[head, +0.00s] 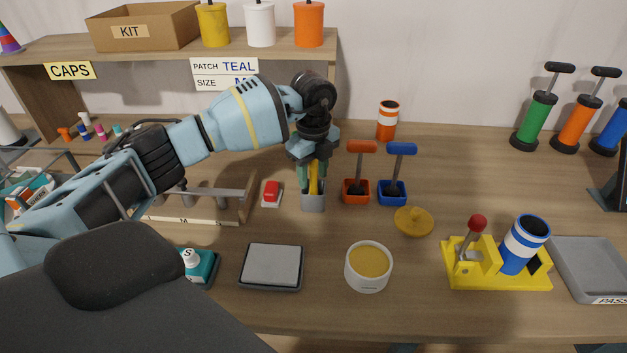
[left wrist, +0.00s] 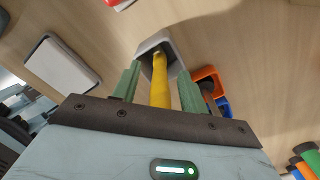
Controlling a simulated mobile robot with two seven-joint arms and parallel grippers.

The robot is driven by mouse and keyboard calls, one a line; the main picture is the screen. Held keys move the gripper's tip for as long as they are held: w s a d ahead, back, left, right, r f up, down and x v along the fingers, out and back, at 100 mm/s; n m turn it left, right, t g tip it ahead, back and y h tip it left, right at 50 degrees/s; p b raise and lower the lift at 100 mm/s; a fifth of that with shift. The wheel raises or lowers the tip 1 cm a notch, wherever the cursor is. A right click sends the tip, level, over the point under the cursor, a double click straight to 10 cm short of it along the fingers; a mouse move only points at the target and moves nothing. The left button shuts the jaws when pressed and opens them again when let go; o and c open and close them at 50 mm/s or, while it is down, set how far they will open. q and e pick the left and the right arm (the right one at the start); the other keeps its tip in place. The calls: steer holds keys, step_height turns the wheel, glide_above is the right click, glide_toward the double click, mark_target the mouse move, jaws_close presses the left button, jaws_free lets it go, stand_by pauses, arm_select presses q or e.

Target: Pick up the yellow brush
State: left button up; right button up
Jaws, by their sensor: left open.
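The yellow brush (head: 314,180) stands upright in a small grey holder (head: 312,203) on the table, left of the orange and blue holders. My left gripper (head: 312,178) points down over it, with its green fingers open on either side of the yellow handle. In the left wrist view, the yellow brush (left wrist: 160,82) lies between the two fingers (left wrist: 160,85), and a gap shows on both sides. The lower end of the brush is hidden inside the grey holder (left wrist: 154,42). My right gripper is not in view.
An orange holder (head: 356,197) and a blue holder (head: 392,199), each with a handled tool, stand close at the right. A red-topped block (head: 271,193) is close at the left. A grey pad (head: 271,265) and a white tub (head: 368,281) stand in front.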

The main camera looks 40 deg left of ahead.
arm_select(q)
jaws_close()
step_height(320, 180, up, 10)
steer(key=shift+r, duration=0.1)
stand_by(0.7)
